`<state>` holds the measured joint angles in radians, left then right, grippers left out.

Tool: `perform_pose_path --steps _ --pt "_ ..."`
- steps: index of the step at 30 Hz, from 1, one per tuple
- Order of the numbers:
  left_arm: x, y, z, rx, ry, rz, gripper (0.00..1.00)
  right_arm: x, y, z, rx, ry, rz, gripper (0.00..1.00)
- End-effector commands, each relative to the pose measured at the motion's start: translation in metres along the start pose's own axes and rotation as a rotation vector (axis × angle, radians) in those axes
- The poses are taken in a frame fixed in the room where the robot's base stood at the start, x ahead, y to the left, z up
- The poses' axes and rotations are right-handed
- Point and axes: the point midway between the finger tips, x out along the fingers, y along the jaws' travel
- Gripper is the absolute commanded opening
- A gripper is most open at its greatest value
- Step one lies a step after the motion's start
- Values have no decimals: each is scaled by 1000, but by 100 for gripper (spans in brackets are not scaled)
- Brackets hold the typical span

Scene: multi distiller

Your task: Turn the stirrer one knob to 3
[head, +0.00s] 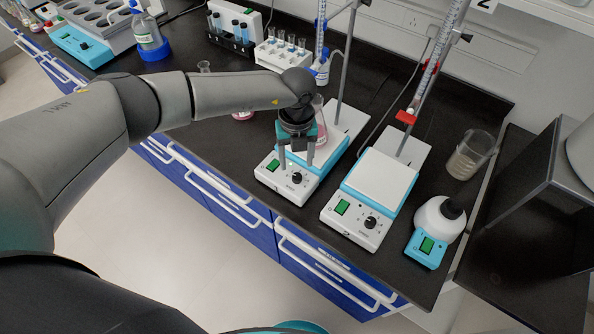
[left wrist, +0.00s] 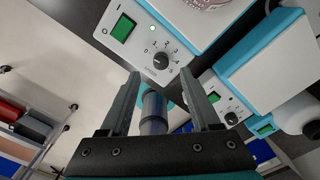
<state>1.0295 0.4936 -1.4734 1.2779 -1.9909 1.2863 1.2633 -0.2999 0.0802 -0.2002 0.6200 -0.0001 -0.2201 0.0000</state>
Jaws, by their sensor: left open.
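Two white and blue stirrers stand on the black bench: a left one (head: 268,177) and a right one (head: 335,224). The left stirrer's black knob (head: 296,178) sits right of its green screen (head: 272,165). My left gripper (head: 297,165) is open and empty, pointing down at that front panel. In the left wrist view that knob (left wrist: 161,60) shows just beyond and between my open fingertips (left wrist: 160,76), apparently apart from them. Its pointer setting is too small to read surely. The right stirrer has its own black knob (head: 370,222). I see no label naming stirrer one.
A pink flask (head: 318,130) stands on the left stirrer, behind my gripper. Stand rods and a burette (head: 433,75) rise behind the stirrers. A white and blue device (head: 430,225) and a beaker (head: 470,155) stand to the right. Test tube racks (head: 283,57) stand behind.

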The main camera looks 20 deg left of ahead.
Motion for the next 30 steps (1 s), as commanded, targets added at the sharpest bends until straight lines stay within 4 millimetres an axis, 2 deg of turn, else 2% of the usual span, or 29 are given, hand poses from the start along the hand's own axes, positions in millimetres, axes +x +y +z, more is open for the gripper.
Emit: perform_pose_path --steps 3,9,15,22,30 --pt "20 0 -1 1 2 0 63 2 0 0 0 0 0 50" --pt "45 -1 -1 2 2 -2 63 5 0 1 0 0 0 50" --pt "54 -1 -1 3 2 -3 63 6 0 1 0 0 1 50" --pt "54 -1 -1 4 2 -4 63 6 0 1 0 0 1 50" --pt "54 -1 -1 4 2 -4 34 6 0 1 0 0 1 50"
